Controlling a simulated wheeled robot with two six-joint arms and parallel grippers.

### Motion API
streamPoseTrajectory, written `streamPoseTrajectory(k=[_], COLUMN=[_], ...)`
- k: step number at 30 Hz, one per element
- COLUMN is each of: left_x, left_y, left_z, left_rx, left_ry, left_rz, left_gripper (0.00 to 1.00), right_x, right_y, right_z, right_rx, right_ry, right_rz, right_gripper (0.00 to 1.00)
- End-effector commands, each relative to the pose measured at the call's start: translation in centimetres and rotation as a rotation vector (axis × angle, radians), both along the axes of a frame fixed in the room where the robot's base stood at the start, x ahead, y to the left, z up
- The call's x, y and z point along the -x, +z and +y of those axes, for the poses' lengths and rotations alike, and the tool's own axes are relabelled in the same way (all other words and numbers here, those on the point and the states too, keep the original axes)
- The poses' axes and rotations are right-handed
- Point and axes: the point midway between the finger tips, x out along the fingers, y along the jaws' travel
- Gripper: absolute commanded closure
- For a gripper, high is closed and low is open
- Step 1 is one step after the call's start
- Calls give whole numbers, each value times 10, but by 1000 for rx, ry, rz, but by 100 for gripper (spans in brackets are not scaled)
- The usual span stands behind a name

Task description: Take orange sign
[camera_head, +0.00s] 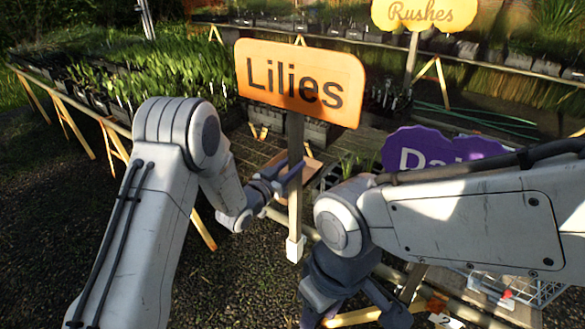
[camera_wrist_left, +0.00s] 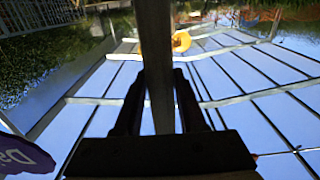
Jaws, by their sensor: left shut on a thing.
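The orange sign (camera_head: 300,82) reads "Lilies" and stands upright on a wooden post with a pale block at its foot. My left gripper (camera_head: 291,178) is shut on that post below the board. In the left wrist view the post (camera_wrist_left: 157,55) runs between the two dark fingers (camera_wrist_left: 160,95). The block at its foot appears above the gravel. My right gripper (camera_head: 352,306) is low in the head view, its fingers spread apart. Whether anything lies between them is hard to see.
A purple sign (camera_head: 440,150), partly behind my right arm, stands right of the post. A yellow "Rushes" sign (camera_head: 425,14) is at the back. Plant benches (camera_head: 65,92) line the left and back. A wire basket (camera_head: 535,290) is at lower right. Gravel (camera_head: 245,285) is open below.

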Motion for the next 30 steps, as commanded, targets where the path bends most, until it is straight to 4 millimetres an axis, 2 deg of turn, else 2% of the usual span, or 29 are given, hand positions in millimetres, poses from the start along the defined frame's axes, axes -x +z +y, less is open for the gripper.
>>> streamPoseTrajectory(k=[1,12,26,30], left_x=[-1,-1,0,3], left_y=[9,35,36,31], left_z=[0,0,1,18], left_rx=[3,2,2,2], left_ry=[0,0,4,41], left_rz=[-5,-5,-4,-2], left_gripper=[100,100,100,100], right_x=[0,0,0,0], right_y=[5,18,19,19], right_z=[0,0,0,0], right_rx=[0,0,0,0], right_ry=[0,-1,-1,-1], right_rz=[0,0,0,0], right_gripper=[50,50,50,50])
